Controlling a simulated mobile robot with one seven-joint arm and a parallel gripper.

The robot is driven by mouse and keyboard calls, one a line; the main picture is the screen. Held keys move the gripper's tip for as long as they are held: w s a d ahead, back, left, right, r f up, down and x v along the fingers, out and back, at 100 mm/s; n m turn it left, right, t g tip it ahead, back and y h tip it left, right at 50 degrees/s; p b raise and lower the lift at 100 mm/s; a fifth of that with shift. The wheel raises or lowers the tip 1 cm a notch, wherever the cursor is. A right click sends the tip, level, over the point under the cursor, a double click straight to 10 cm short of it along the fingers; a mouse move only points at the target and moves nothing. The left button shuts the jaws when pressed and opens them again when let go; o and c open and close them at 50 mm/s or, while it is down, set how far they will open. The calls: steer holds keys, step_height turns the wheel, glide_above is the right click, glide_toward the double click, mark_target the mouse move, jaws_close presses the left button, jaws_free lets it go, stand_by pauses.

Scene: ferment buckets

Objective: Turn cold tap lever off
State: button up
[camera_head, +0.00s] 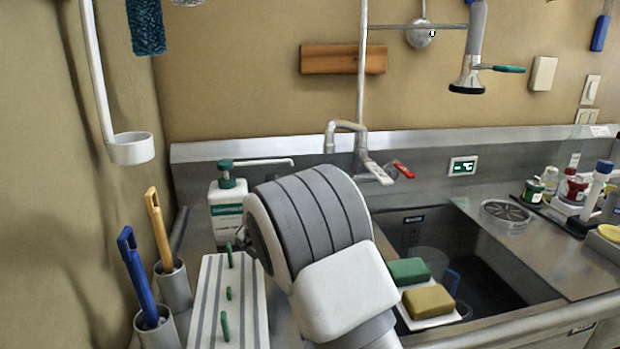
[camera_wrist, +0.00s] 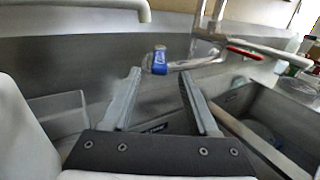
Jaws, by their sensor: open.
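The cold tap lever (camera_wrist: 159,61) has a blue end and a metal stem running right to the tap body. In the wrist view it lies between the lines of my two fingertips, just past them. My gripper (camera_wrist: 160,75) is open and empty, its fingers pointing towards the lever. I cannot tell whether either finger touches it. The red lever (camera_wrist: 244,52) is to the right; it also shows in the head view (camera_head: 403,170). The tap (camera_head: 347,128) stands at the back of the sink. In the head view my arm hides my gripper and the blue lever.
The sink basin (camera_head: 410,219) is right of my arm, with a green sponge (camera_head: 409,271) and a yellow sponge (camera_head: 428,301) at its front. A pump bottle (camera_head: 227,205) stands left of my arm. A striped board (camera_head: 212,300) with green pieces lies in front.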

steer(key=x, duration=0.7)
steer(key=shift+w, duration=0.2)
jaws_close()
stand_by(1.2)
